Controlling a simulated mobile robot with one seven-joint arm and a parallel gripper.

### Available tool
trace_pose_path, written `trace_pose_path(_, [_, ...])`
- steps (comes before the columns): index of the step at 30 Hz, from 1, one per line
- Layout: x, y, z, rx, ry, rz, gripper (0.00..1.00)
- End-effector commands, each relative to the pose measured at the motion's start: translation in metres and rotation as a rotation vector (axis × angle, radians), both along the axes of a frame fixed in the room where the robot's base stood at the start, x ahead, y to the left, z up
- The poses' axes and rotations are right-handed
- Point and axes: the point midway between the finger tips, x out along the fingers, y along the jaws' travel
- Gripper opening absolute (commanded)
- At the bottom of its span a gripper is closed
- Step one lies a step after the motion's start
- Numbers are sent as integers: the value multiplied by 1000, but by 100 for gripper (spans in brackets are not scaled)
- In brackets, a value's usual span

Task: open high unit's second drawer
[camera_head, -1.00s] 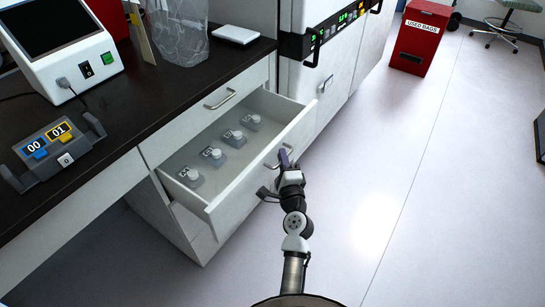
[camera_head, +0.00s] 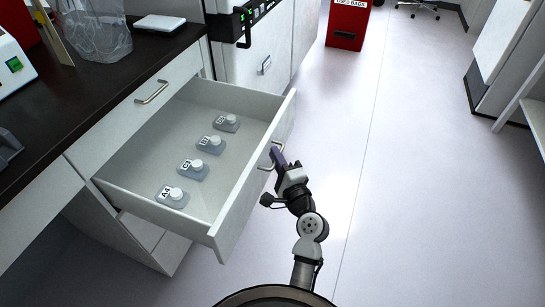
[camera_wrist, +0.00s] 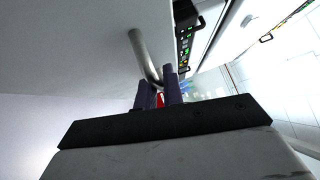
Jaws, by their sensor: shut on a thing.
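The second drawer (camera_head: 232,214) of the white unit is pulled well out below a shut top drawer (camera_head: 125,108). Several grey labelled pieces with white round caps stand in a row inside it, one of them (camera_head: 173,197) near the front left. My gripper (camera_head: 276,155) is at the drawer's front, shut on its metal handle (camera_head: 272,160). In the wrist view the handle (camera_wrist: 143,55) runs down between the two purple fingers (camera_wrist: 160,92). The exact contact at the fingertips is partly hidden.
A dark worktop (camera_head: 85,85) above carries a clear bag (camera_head: 97,32) and a white flat device (camera_head: 160,23). A white unit with a black control panel (camera_head: 245,20) stands beyond the drawer. A red bin (camera_head: 347,24) stands farther back. The floor to the right is open.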

Motion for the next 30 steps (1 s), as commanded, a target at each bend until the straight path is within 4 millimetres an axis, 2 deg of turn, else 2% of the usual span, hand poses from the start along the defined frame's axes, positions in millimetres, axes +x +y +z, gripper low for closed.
trace_pose_path(6, [1, -1, 1, 0, -2, -2, 0])
trace_pose_path(7, [1, -1, 1, 0, -2, -2, 12])
trace_pose_path(12, [0, -1, 1, 0, -2, -2, 31])
trace_pose_path(30, [3, 1, -1, 0, 0, 0, 31])
